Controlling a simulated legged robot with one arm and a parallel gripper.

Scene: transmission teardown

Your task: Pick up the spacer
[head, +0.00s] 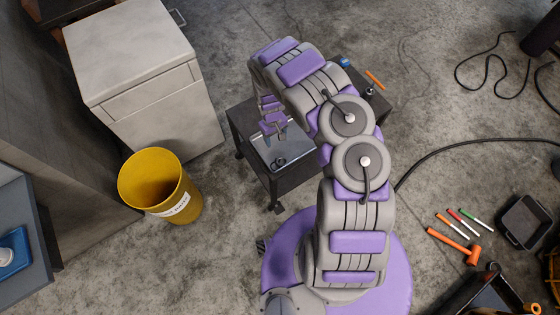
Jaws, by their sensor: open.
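A small dark round part (279,162), which may be the spacer, lies near the front edge of a grey tray (262,153) on the dark cart (279,187). It is too small to identify surely. My gripper (276,138) points down over the tray, a little behind the dark part. Its fingers look apart, with nothing visible between them. My arm covers much of the cart's middle.
A blue item (344,62), a small dark-and-silver part (370,91) and an orange stick (375,79) are at the cart's far right. A yellow bin (150,185) and pale cabinet (160,100) stand left. Tools, including an orange hammer (457,246), lie right.

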